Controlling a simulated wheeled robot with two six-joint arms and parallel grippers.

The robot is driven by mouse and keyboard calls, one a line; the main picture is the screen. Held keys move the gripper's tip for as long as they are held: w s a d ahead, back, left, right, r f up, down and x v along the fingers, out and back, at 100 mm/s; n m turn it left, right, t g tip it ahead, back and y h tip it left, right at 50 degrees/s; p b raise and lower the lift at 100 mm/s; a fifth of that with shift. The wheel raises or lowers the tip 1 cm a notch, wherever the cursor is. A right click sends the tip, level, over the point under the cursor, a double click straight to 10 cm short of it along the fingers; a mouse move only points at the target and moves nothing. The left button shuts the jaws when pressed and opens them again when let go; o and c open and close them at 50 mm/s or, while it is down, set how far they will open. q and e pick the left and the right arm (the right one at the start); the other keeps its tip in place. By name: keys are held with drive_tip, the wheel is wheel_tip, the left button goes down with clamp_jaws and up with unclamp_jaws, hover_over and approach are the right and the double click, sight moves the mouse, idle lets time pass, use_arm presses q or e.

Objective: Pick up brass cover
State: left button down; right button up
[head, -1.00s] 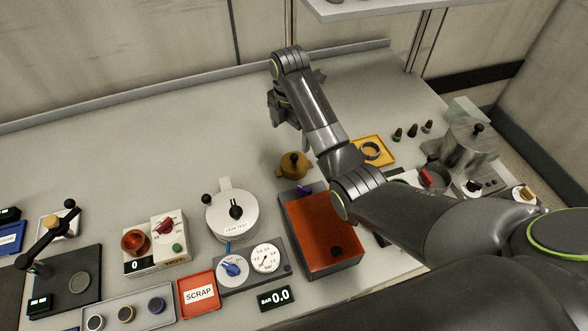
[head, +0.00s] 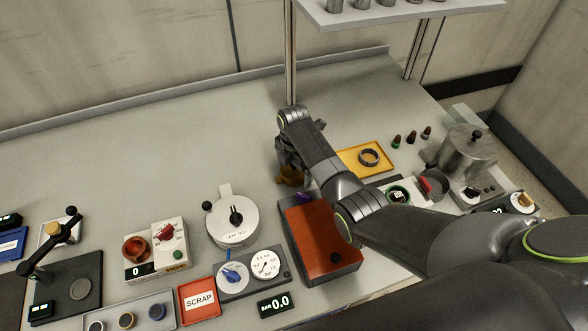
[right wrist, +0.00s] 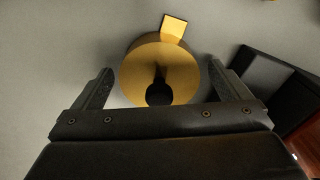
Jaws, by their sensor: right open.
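The brass cover (head: 291,177) stands on the bench, left of the yellow tray and behind the red-topped box. In the head view my right gripper (head: 287,160) is over it and hides most of it. In the right wrist view the brass cover (right wrist: 150,72) is a round golden disc with a black knob and a square tab at its far edge. The open fingers of my right gripper (right wrist: 158,92) stand on either side of it, with a gap visible on both sides. My left gripper is not in view.
The red-topped box (head: 322,240) stands close in front of the cover; its dark edge (right wrist: 268,85) is near the right finger. A white leak-test unit (head: 232,220) is to the left. A yellow tray (head: 350,160) with a ring is to the right. The bench behind is clear.

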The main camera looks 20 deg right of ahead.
drive_tip(key=shift+c, duration=0.3)
drive_tip(key=c, duration=1.1)
drive_tip(key=shift+r, duration=0.1)
